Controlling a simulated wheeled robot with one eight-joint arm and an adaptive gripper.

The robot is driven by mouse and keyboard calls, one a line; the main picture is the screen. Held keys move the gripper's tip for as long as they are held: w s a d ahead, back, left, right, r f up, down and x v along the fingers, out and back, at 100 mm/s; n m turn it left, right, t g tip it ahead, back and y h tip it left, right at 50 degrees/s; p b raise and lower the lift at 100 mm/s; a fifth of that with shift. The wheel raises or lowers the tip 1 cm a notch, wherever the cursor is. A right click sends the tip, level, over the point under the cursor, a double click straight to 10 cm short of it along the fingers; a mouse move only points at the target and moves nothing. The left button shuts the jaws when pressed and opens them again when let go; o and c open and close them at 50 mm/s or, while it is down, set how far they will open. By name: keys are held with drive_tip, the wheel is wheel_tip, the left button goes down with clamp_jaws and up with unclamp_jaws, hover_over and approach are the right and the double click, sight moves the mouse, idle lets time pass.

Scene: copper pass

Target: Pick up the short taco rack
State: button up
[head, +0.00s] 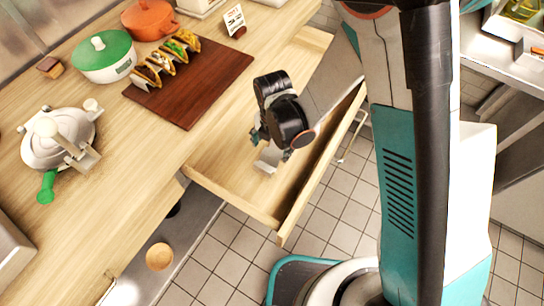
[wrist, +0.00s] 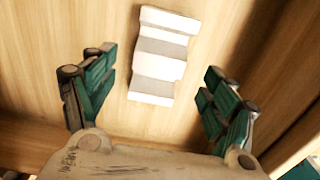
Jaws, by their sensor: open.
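The short taco rack is a small white, wavy piece lying in the open wooden drawer; it shows in the head view (head: 268,159) and in the wrist view (wrist: 158,68). My gripper (head: 271,146) is down in the drawer, over the rack, and hides part of it in the head view. In the wrist view my gripper (wrist: 158,78) has its green-padded fingers spread wide, one on each side of the rack, with gaps between pads and rack. Nothing is held.
The pulled-out drawer (head: 232,196) has raised walls around the rack. On the counter, a dark wooden board (head: 208,88) bears a row of filled tacos (head: 168,62). A green-lidded pot (head: 103,55), an orange pot (head: 150,18) and a tortilla press (head: 60,138) stand nearby.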

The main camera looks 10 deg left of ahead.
sight(272, 154)
wheel_tip(272, 154, down, 5)
drive_tip(key=shift+s+a+f+b, duration=0.1)
drive_tip(key=shift+b, duration=1.1)
drive_tip(key=shift+c, duration=0.5)
drive_tip(key=c, duration=1.1)
